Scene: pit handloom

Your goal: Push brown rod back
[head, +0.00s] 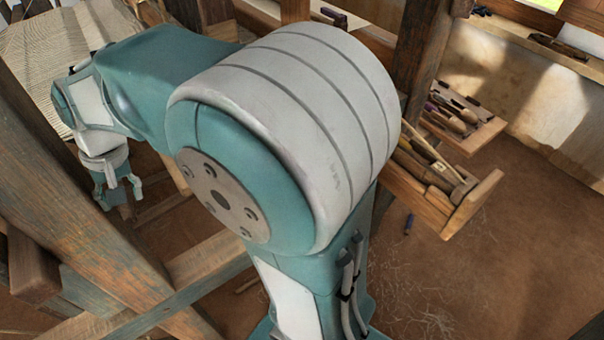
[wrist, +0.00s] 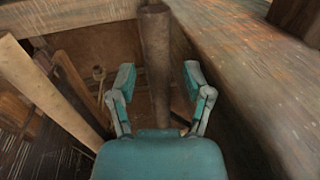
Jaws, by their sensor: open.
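In the wrist view a brown rod (wrist: 156,60) stands out ahead of my gripper (wrist: 160,82). It runs from the top of the view down between the two teal fingers. The fingers are apart, one on each side of the rod, and I cannot tell whether either touches it. The rod's lower end is hidden behind the gripper body. In the head view my gripper (head: 118,192) hangs at the left inside the wooden loom frame, pointing down. The rod cannot be made out there.
A thick weathered beam (wrist: 235,50) runs close along the right of the wrist view. A pale slat (wrist: 50,85) slants at the left. In the head view a loom post (head: 75,200) stands near my gripper.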

